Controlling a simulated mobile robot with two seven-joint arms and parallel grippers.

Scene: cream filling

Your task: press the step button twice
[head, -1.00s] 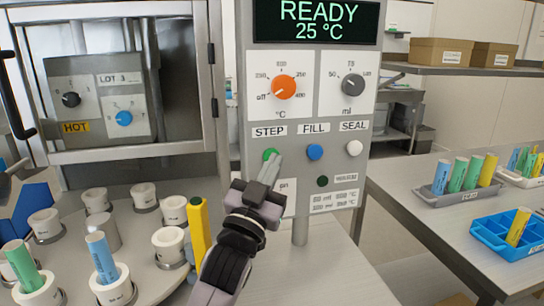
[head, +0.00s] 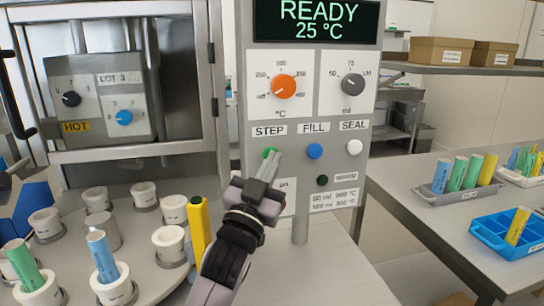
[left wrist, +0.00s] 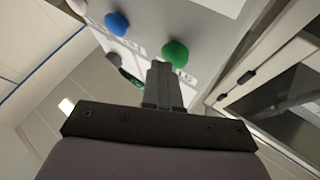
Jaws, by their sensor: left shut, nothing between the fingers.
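The green step button (head: 270,153) is on the grey control panel (head: 240,100), under the STEP label. It also shows in the left wrist view (left wrist: 175,54). My left gripper (head: 273,163) is shut and empty. Its fingertips are right at the step button in the head view, overlapping its lower right edge. In the left wrist view the fingertips lie just beside and below the green button; I cannot tell whether they touch it. The panel's display reads READY, 25 °C. My right gripper is not in view.
The blue fill button (head: 315,151) and white seal button (head: 354,147) sit to the right on the panel. A turntable with white cups (head: 168,243) and coloured tubes is at left. A yellow post (head: 199,228) stands beside my arm. A blue tray (head: 490,235) is on the right table.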

